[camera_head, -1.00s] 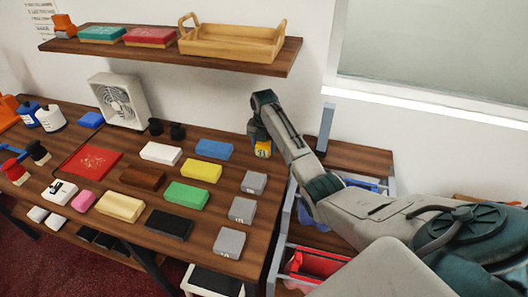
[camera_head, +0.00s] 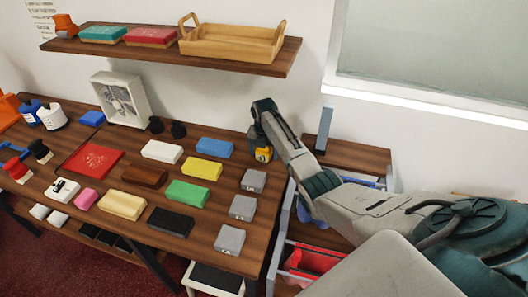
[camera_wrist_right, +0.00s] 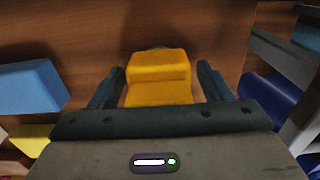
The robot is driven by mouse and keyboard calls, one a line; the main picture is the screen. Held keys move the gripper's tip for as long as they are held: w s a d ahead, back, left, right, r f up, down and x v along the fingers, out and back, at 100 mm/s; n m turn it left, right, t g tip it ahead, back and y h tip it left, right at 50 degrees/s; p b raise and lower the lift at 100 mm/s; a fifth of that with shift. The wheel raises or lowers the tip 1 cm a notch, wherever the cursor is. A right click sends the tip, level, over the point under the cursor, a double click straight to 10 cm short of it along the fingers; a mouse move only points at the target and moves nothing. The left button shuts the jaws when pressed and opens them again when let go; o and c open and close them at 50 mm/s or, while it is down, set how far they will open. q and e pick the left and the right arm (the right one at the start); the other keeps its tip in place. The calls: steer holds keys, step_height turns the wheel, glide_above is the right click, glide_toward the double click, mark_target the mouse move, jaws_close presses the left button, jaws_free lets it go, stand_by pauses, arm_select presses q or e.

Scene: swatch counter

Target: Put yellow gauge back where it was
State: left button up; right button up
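The yellow gauge (camera_head: 263,154) is a small yellow block at the back right of the counter, partly covered by my right gripper (camera_head: 261,146). In the right wrist view the gauge (camera_wrist_right: 158,80) sits between the two fingers, one close along each side. My left gripper is not in view.
A blue block (camera_head: 214,147) lies left of the gauge, a yellow block (camera_head: 202,169) nearer the front. Several grey blocks, one here (camera_head: 253,180), line the right edge. An open drawer unit (camera_head: 312,260) stands to the right. A shelf (camera_head: 165,47) hangs above.

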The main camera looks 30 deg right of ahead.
steer(key=shift+r, duration=0.1)
step_height(320, 180, up, 7)
steer(key=shift+f+b, duration=0.15)
steer(key=shift+b, duration=0.9)
steer(key=shift+r, duration=0.45)
